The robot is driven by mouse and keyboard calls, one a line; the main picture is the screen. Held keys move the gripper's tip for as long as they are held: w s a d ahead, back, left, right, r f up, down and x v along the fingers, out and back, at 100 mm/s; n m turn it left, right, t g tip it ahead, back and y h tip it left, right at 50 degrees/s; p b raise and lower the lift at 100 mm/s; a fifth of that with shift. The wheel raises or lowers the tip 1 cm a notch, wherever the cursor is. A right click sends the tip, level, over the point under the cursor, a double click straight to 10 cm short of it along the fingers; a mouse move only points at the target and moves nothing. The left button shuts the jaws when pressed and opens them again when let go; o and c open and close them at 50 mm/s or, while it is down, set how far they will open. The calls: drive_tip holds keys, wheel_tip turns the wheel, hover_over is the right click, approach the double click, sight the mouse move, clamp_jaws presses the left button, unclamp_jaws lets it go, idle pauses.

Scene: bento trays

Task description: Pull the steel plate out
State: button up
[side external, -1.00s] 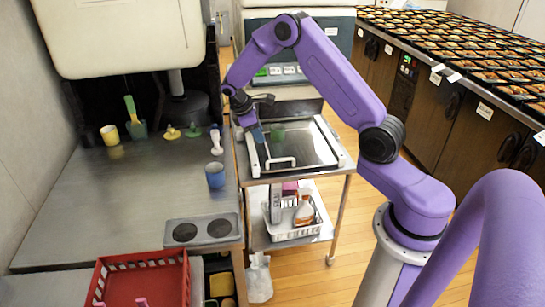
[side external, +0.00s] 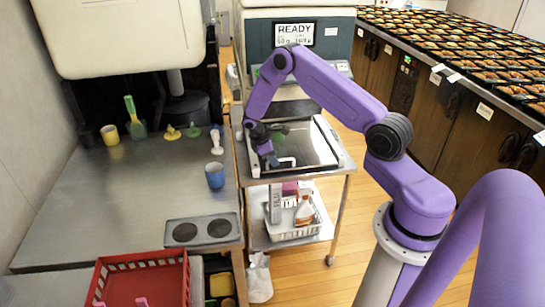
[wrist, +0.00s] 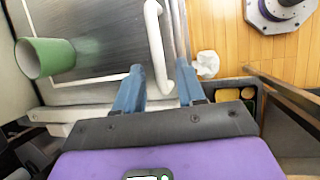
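The steel plate (side external: 305,140) lies flat on top of the cart, and it fills the upper left of the wrist view (wrist: 100,30). Its white bar handle (side external: 287,162) is on the near side; in the wrist view the handle (wrist: 155,35) runs up between my fingers. My gripper (side external: 272,163) is low at the left end of the handle. In the wrist view my gripper (wrist: 160,68) is open, with one blue finger on each side of the handle's lower end. I cannot tell whether either finger touches it.
A green cup (wrist: 45,57) stands on the plate at the left. The cart's lower shelf holds a white basket (side external: 292,230) with bottles. Wooden floor (side external: 345,230) is clear right of the cart.

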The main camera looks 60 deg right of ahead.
clamp_jaws()
drive_tip(key=s+a, duration=1.7)
drive_tip(key=shift+s+a, duration=0.35)
unclamp_jaws()
